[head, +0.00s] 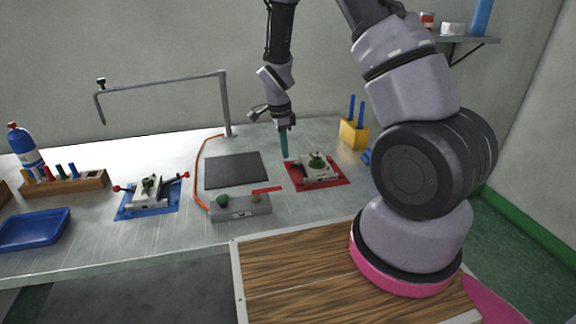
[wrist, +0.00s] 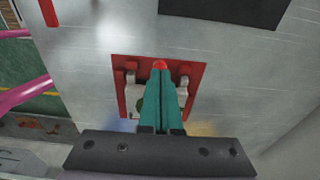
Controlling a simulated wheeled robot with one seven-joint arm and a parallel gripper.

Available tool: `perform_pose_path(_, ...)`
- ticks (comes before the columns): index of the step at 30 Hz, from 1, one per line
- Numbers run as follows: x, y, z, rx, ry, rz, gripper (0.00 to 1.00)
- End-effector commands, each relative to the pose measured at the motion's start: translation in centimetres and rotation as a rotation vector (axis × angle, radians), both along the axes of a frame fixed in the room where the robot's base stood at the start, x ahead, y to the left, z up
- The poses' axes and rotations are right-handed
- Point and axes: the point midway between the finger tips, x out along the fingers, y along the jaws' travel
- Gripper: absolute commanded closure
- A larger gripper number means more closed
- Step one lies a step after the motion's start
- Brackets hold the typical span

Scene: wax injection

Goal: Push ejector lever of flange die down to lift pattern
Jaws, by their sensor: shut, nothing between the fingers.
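The die (head: 318,168) on the red mat (head: 338,182) is a pale block with a dark green round piece (head: 317,160) on top. I take it for the flange die. My gripper (head: 284,156) points down at its left side in the head view, teal fingers shut and empty. In the wrist view a red knob (wrist: 160,64), probably the ejector lever's end, shows right at the fingertips (wrist: 160,72). I cannot tell whether they touch. The fingers hide the middle of the die (wrist: 183,92) there, and the lever's shaft is not visible.
A second die (head: 150,192) with red knobs sits on a blue mat. A grey box (head: 240,207) with a red bar stands in front of a dark plate (head: 235,170). A yellow holder (head: 353,134) stands behind the red mat. A blue tray (head: 35,229) lies far left.

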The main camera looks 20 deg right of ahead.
Motion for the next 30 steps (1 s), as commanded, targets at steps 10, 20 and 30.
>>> perform_pose_path(10, 0.0, -0.2, -2.5, 0.0, 0.0, 0.0, 1.0)
perform_pose_path(20, 0.0, -0.3, -2.5, 0.0, 0.0, 0.0, 1.0)
perform_pose_path(30, 0.0, -0.2, -4.5, 0.0, 0.0, 0.0, 1.0)
